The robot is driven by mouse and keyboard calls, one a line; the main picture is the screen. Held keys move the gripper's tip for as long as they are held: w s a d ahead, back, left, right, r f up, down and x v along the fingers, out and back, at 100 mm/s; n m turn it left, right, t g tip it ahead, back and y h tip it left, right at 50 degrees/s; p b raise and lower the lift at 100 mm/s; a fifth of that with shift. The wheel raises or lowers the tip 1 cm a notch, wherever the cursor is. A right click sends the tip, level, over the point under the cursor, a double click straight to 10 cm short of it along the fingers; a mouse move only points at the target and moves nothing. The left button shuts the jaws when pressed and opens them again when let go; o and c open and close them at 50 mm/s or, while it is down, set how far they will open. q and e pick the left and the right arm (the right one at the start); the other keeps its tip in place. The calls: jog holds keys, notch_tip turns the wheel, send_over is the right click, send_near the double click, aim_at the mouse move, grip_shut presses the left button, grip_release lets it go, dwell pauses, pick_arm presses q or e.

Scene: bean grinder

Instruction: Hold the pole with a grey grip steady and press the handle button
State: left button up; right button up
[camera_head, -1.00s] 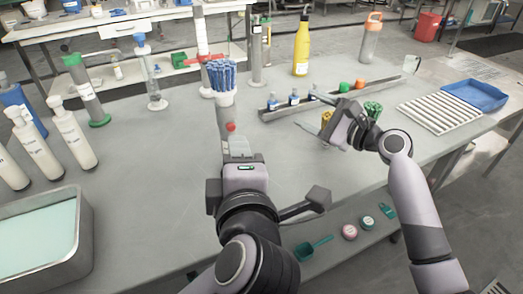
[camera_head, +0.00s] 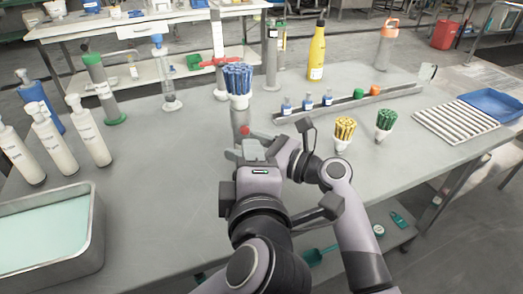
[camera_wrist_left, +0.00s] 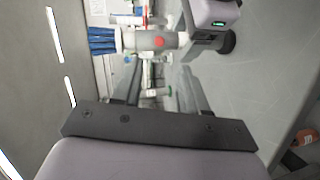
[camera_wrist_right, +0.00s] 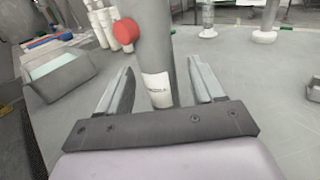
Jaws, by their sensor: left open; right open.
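The pole (camera_head: 240,118) stands upright on the table, a grey cylinder with a red button (camera_head: 245,130) on its side and a white head with blue bristles (camera_head: 238,78) on top. My left gripper (camera_head: 251,148) is open and empty in front of the pole; in the left wrist view the pole (camera_wrist_left: 140,40) lies across the picture beyond the fingertips. My right gripper (camera_head: 284,148) is open at the pole's right side. In the right wrist view the pole (camera_wrist_right: 152,50) shows between the open fingers, with the red button (camera_wrist_right: 126,32) facing left. Its lower end is hidden in the head view.
Yellow (camera_head: 344,130) and green (camera_head: 385,122) bristle heads stand to the right. A long grey rack (camera_head: 345,104) with small bottles is behind. A metal tray of pale liquid (camera_head: 45,233) and white pump bottles (camera_head: 88,135) are left.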

jog(key=shift+w+a, duration=0.25)
jog(key=shift+a, duration=0.15)
jog(key=c, duration=1)
pick_arm(q)
jog(key=shift+c, duration=0.6)
pick_arm(e)
jog(key=shift+c, duration=0.7)
pick_arm(q)
grip_shut()
